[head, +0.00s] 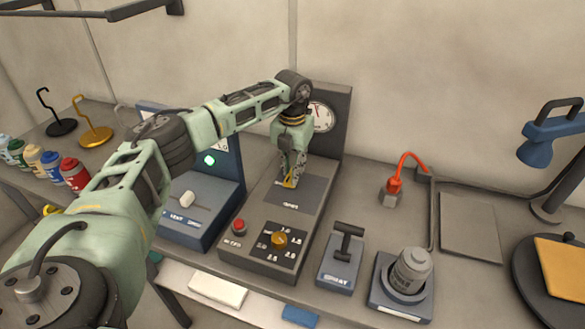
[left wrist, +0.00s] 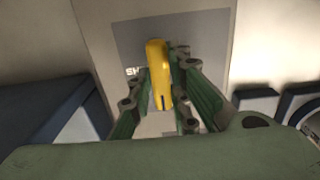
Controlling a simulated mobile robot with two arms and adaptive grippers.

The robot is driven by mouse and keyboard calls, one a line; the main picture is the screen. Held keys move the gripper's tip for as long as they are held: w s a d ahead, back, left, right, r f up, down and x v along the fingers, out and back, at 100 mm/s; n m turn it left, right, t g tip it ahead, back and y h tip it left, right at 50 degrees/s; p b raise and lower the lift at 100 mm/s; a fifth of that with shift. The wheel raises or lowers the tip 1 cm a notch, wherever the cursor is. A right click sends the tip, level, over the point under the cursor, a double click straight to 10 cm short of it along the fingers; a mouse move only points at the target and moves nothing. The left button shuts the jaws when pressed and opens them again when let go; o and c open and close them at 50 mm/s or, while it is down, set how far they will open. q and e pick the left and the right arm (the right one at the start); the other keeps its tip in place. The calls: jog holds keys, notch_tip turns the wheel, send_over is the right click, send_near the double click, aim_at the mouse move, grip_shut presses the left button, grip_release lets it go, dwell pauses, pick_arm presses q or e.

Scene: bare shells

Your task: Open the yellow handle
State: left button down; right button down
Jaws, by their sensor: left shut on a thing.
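The yellow handle (left wrist: 158,75) stands between the two fingers of my left gripper (left wrist: 157,95) in the left wrist view. In the head view only a small bit of the handle (head: 289,182) shows under my left gripper (head: 291,175). The fingers are closed on it. The handle sits on a dark panel (head: 312,192) of the grey control box (head: 268,262), in front of a round dial (head: 322,117). The gripper hides most of the handle in the head view. My right gripper is not in view.
The box also has a red button (head: 239,226) and a yellow knob (head: 279,240). A blue switch box (head: 200,215) stands close on the left.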

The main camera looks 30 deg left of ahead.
pick_arm(q)
jog(key=shift+w+r, duration=0.15)
jog(key=shift+r, duration=0.1)
jog(key=c, duration=1.7)
grip_release()
jog(key=shift+o, duration=0.3)
jog(key=shift+f, duration=0.1)
notch_tip(320, 180, up, 12)
